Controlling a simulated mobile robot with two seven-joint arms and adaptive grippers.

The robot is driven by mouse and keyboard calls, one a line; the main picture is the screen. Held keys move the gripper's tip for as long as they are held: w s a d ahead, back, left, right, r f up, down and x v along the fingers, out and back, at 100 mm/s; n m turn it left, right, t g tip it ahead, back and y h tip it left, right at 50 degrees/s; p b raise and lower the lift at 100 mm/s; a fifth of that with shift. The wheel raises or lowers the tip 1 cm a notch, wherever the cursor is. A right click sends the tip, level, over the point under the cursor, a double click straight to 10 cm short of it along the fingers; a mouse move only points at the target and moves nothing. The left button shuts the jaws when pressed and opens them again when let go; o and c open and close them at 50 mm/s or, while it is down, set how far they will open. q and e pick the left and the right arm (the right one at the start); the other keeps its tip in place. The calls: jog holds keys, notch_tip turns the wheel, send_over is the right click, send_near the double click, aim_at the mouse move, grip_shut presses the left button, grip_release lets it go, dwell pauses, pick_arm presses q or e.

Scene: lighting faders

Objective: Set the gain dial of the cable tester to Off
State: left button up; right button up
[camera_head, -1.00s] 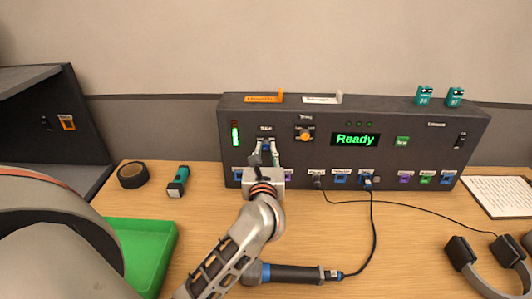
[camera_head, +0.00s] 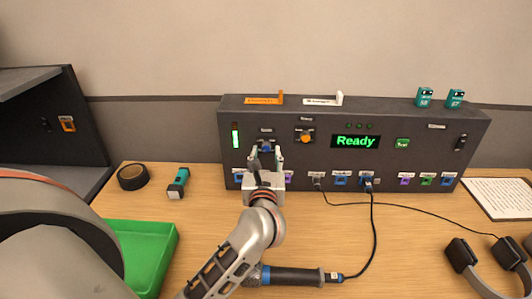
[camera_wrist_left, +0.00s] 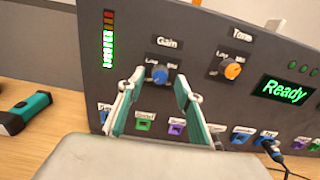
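The cable tester (camera_head: 350,112) is a dark box with a green "Ready" display. Its blue gain dial (camera_wrist_left: 159,74) sits under the "Gain" label in the left wrist view; it also shows just beyond my fingers in the head view (camera_head: 266,146). The dial's pointer is too small to read surely. My left gripper (camera_head: 267,155) is open, with its two fingers (camera_wrist_left: 155,98) apart on either side of and just short of the dial, touching nothing that I can see. My right gripper is not in view.
An orange tone dial (camera_wrist_left: 232,71) sits right of the gain dial. Several sockets line the panel's lower edge, with a cable plugged into one (camera_head: 367,181). A green tray (camera_head: 150,232), torch (camera_head: 178,182), tape roll (camera_head: 133,176) and headphones (camera_head: 470,262) lie on the table.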

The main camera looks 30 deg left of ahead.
pick_arm(q)
jog(key=v, duration=1.1)
